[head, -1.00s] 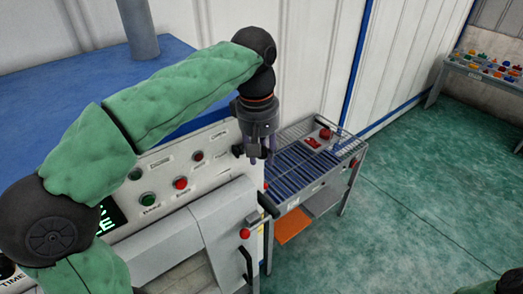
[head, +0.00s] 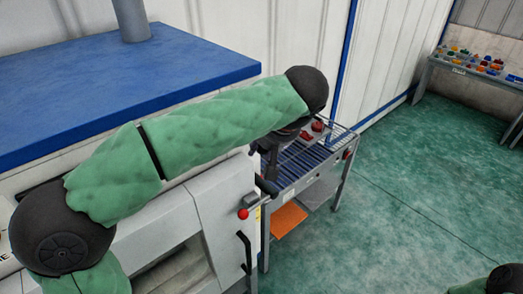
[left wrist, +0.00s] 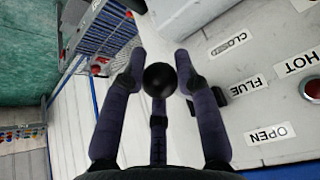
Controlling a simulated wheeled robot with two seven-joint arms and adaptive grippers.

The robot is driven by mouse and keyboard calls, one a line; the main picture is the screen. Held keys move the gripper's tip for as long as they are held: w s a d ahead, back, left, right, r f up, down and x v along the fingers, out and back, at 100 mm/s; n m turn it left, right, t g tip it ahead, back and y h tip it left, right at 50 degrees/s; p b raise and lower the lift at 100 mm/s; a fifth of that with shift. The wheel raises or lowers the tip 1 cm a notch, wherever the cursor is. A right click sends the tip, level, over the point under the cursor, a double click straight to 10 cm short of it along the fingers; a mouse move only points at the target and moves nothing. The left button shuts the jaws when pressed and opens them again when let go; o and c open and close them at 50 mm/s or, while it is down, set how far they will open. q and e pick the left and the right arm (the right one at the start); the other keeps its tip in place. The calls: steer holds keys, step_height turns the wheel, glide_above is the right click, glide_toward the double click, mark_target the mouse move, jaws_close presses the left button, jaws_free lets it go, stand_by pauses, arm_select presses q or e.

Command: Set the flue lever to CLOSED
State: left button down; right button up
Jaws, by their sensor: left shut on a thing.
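The flue lever shows as a black ball knob (left wrist: 158,80) in the left wrist view, held between the fingers of my left gripper (left wrist: 160,68). The gripper is shut on it. A CLOSED label (left wrist: 229,43), a FLUE label (left wrist: 249,85) and an OPEN label (left wrist: 270,133) are on the pale panel to the right. The lever's exact setting between the labels is unclear. In the head view my left gripper (head: 267,178) is at the machine's right side, partly behind my arm, and the knob cannot be made out. My right gripper is out of view.
A pale machine (head: 225,190) with a blue top (head: 110,80) stands at the left. A grey rack table (head: 300,165) with red parts stands close on the right. Green floor lies clear beyond.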

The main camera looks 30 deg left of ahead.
arm_select(q)
steer(key=shift+w+a+f+b, duration=0.1)
steer(key=shift+a+f+b, duration=0.1)
steer(key=shift+f+b, duration=0.45)
steer(key=shift+w+a+f+b, duration=0.1)
steer(key=shift+a+f+b, duration=0.1)
steer(key=shift+f+b, duration=0.45)
steer(key=shift+f, duration=0.25)
steer(key=c, duration=0.9)
jaws_free()
steer(key=shift+r, duration=0.2)
steer(key=shift+s+d+r, duration=0.1)
steer(key=shift+d+r, duration=0.1)
steer(key=shift+r, duration=0.25)
steer(key=v, duration=1)
steer(key=shift+s+d+r, duration=0.15)
steer(key=shift+d+r, duration=0.15)
